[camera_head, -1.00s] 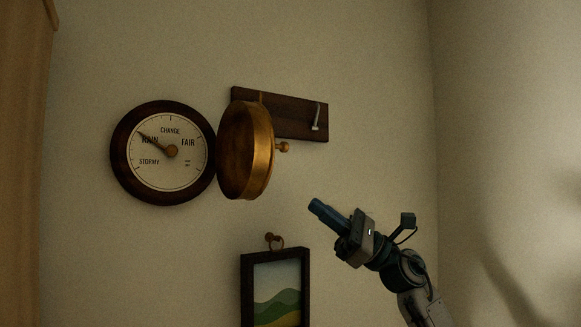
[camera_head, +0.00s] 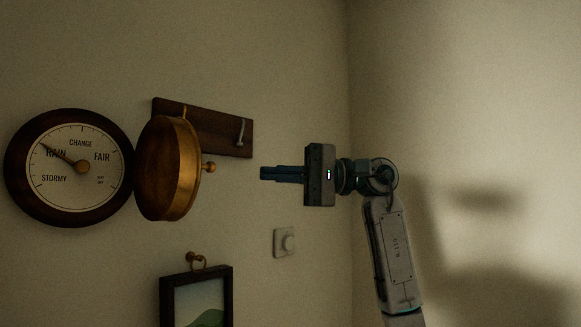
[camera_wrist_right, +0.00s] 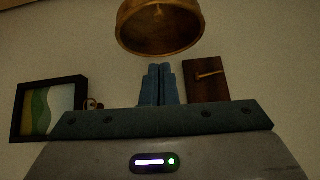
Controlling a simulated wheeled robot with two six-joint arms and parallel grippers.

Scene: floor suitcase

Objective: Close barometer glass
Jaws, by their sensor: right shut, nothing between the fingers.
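The barometer (camera_head: 68,202) hangs on the wall at the left of the head view, its needle near RAIN. Its brass-rimmed glass cover (camera_head: 186,172) is swung open on the dial's right side, with a small brass knob (camera_head: 209,167) facing right. My right gripper (camera_head: 264,173) is shut and empty, pointing left, a short gap to the right of the knob. In the right wrist view the shut blue fingers (camera_wrist_right: 157,84) show below the brass cover (camera_wrist_right: 160,45). My left gripper is not in view.
A dark wooden hook board (camera_head: 225,134) is on the wall behind the cover, with a metal hook. A framed landscape picture (camera_head: 197,308) hangs below. A wall dial switch (camera_head: 285,242) is below my gripper. A wall corner lies behind my right arm.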

